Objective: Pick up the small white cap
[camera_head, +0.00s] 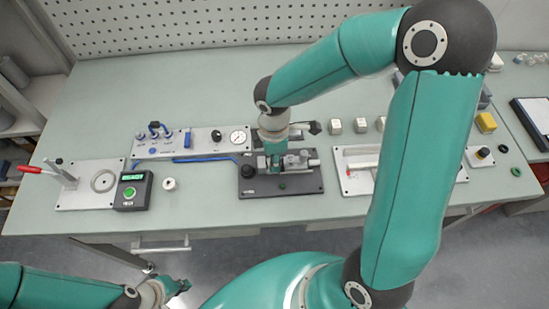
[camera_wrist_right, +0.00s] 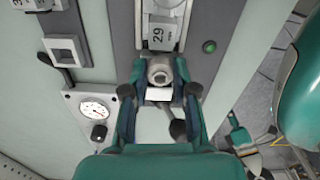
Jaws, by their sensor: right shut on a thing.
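A small white round piece with a dark centre (camera_head: 169,183), which looks like the small white cap, stands on the bench right of the black display box. My right gripper (camera_head: 274,158) points down over the dark fixture (camera_head: 292,184) at the middle of the bench. In the right wrist view, my right gripper (camera_wrist_right: 160,92) is shut on a grey-white round part with a dark hole (camera_wrist_right: 159,70). I cannot tell whether that part touches the fixture. My left gripper (camera_head: 178,288) is at the lower left, in front of the bench and away from the pieces; its fingers are too small to judge.
The black display box (camera_head: 132,191) and a plate with a red-handled clamp (camera_head: 70,192) stand at the left. A panel with a gauge (camera_head: 238,137) lies behind. Several small pale blocks (camera_head: 335,126) and a white tray (camera_head: 346,154) are at the right.

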